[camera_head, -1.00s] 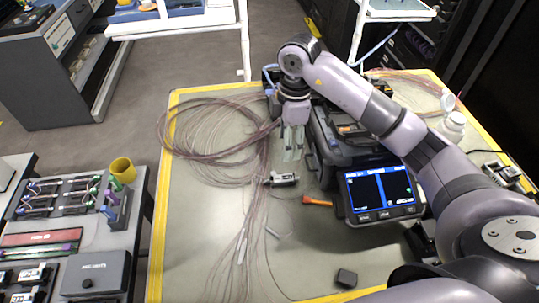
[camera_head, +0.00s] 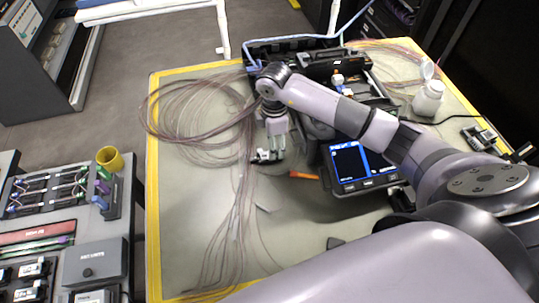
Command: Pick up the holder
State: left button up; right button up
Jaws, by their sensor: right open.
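The holder, a small silver and black block (camera_head: 266,156), lies on the grey mat among thin fibres, left of the splicer screen. My right gripper (camera_head: 277,146) is right over it, with its open fingers pointing down at the holder. The fingers hide part of the holder, and I cannot tell whether they touch it. My left gripper does not show.
The splicer (camera_head: 358,166) with its lit screen stands close to the right of the gripper. An orange-handled tool (camera_head: 303,175) lies between them. Coiled fibres (camera_head: 185,112) spread at the left. A white bottle (camera_head: 428,98) stands at the right. The lower mat is fairly clear.

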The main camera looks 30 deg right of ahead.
notch_tip(320, 180, down, 4)
jog(key=shift+f+p, duration=0.2)
jog(key=shift+p, duration=0.25)
jog(key=shift+c, duration=0.3)
jog(key=shift+r, duration=0.1)
grip_shut()
